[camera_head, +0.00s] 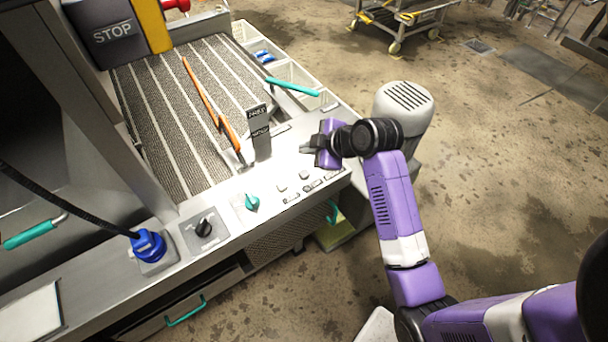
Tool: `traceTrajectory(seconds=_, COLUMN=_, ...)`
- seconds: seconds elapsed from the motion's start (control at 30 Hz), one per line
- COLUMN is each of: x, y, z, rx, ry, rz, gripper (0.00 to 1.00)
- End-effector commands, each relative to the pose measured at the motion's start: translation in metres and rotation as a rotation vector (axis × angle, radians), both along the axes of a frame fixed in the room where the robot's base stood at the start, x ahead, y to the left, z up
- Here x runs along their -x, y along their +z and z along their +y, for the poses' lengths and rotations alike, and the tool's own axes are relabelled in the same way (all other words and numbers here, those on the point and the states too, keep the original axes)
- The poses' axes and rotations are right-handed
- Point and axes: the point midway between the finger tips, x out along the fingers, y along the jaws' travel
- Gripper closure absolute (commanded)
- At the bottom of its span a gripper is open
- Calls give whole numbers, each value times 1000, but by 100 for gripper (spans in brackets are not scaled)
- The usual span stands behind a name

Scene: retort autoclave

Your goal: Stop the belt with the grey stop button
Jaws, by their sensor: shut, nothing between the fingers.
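Two small grey buttons sit on the steel control panel (222,192) at the front of the belt: one (281,188) nearer the teal knob, the other (304,174) further right. Their labels are too small to read, so I cannot tell which is the stop button. The ribbed belt (170,110) lies behind the panel. My gripper (304,148) is shut and empty, at the panel's right end, just beyond the right-hand button in the picture. Its height above the panel is hard to judge.
A dark upright sign (260,133) stands left of my gripper. An orange-handled tool (205,98) lies along the belt. A teal knob (252,202), a black rotary switch (204,227) and a blue plug (149,245) line the panel. A dark STOP box (110,32) stands at the back left.

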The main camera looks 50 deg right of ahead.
Motion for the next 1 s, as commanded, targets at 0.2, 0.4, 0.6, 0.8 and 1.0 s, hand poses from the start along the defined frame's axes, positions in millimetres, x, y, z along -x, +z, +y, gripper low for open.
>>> traceTrajectory(seconds=0.2, x=1, y=-35, z=0, rx=0, ry=-1, rz=1, gripper=100)
traceTrajectory(seconds=0.4, x=0, y=-59, z=0, rx=0, ry=0, rz=0, gripper=100)
traceTrajectory(seconds=0.6, x=0, y=-70, z=0, rx=1, ry=-1, rz=-1, gripper=100)
traceTrajectory(seconds=0.8, x=0, y=-71, z=0, rx=1, ry=-1, rz=-1, gripper=100)
traceTrajectory(seconds=1.0, x=0, y=-71, z=0, rx=0, ry=-1, rz=-1, gripper=100)
